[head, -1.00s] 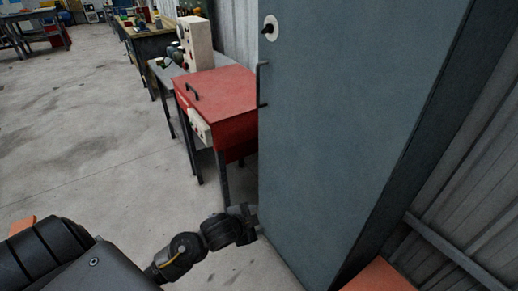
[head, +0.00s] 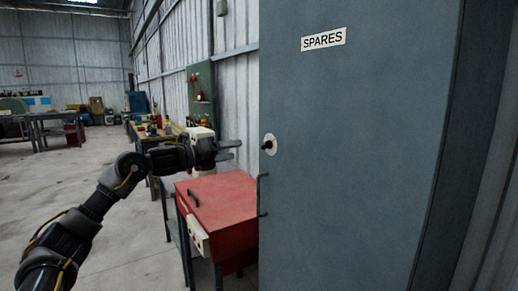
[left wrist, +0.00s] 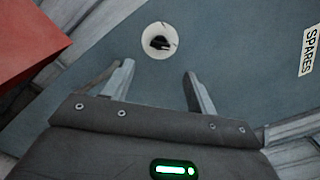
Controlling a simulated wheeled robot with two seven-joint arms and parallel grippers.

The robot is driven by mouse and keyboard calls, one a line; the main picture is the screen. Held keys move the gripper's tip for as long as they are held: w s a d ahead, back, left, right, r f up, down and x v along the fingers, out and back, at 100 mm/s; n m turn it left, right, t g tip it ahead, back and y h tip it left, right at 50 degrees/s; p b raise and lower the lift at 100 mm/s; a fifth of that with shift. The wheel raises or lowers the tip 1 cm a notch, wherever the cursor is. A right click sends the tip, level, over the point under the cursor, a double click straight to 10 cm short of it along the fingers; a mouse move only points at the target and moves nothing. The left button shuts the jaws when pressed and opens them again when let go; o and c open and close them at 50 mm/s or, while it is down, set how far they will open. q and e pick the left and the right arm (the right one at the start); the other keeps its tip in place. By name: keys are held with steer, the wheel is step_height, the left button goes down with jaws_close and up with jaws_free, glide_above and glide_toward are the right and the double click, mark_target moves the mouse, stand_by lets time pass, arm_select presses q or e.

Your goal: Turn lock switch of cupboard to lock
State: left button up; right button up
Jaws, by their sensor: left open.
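The cupboard (head: 350,150) is a tall blue-grey cabinet with a SPARES label, filling the right of the head view. Its lock switch (head: 269,144) is a black knob on a round white plate near the door's left edge, above the bar handle (head: 262,195). My left gripper (head: 231,151) is just left of the switch, fingers pointing toward it, open and empty. In the left wrist view the switch (left wrist: 160,43) lies beyond the two spread fingertips (left wrist: 158,72), apart from them. My right gripper is not in view.
A red lidded box (head: 225,205) on legs stands left of the cupboard, below my left gripper. Workbenches (head: 155,135) line the corrugated wall behind. The concrete floor (head: 110,245) at left is clear.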

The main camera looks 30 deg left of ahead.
mark_target(263, 146)
arm_select(q)
steer(key=p+x, duration=0.4)
steer(key=x, duration=0.7)
steer(key=shift+f, duration=0.1)
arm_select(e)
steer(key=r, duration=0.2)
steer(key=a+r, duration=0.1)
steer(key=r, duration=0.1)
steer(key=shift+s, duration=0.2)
arm_select(q)
steer(key=c, duration=1)
